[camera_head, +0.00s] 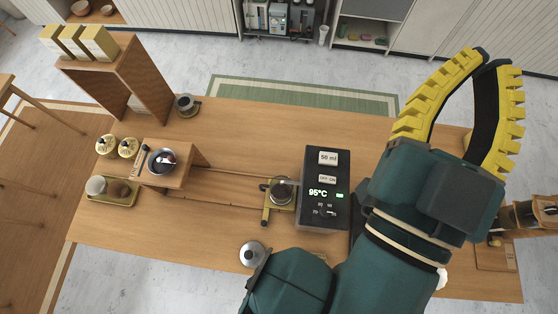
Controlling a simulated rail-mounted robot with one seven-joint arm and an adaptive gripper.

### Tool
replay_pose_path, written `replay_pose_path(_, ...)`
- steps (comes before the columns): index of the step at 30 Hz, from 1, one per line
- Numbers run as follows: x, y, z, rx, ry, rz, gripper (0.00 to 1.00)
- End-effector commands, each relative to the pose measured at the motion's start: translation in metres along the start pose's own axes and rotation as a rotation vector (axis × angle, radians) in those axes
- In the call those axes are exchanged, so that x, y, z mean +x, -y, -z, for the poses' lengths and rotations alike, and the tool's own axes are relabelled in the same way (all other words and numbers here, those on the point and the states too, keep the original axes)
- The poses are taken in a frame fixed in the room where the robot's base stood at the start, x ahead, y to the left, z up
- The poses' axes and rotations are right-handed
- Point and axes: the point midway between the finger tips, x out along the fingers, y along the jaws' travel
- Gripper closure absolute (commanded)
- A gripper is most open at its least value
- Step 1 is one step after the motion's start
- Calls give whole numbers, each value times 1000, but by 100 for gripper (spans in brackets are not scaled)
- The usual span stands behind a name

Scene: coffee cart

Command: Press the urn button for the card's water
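The urn is a dark box (312,214) right of the table's middle. Its top face has a "50 ml" button or plate (328,157), an "OFF ON" plate (327,179), a "95°C" display (318,192) and small markings below. A glass vessel (281,190) stands close to its left side. My gripper (490,58) is at the upper right, away from the urn. Its yellow ribbed fingers converge at the tips with nothing between them, so it looks shut. No readable card showing a water amount is visible; my arm hides part of the table right of the urn.
A wooden stand (178,178) holds a round cup (161,162) at the left. A wooden shelf (117,73) with yellow boxes stands behind. A silver-lidded pot (252,254) is at the front edge near my arm. The table behind the urn is clear.

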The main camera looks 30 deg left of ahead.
Motion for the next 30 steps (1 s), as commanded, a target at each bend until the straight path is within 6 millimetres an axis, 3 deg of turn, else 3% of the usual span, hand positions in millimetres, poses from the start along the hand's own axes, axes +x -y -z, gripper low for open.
replay_pose_path(30,-10,0,-25,0,0,0,100)
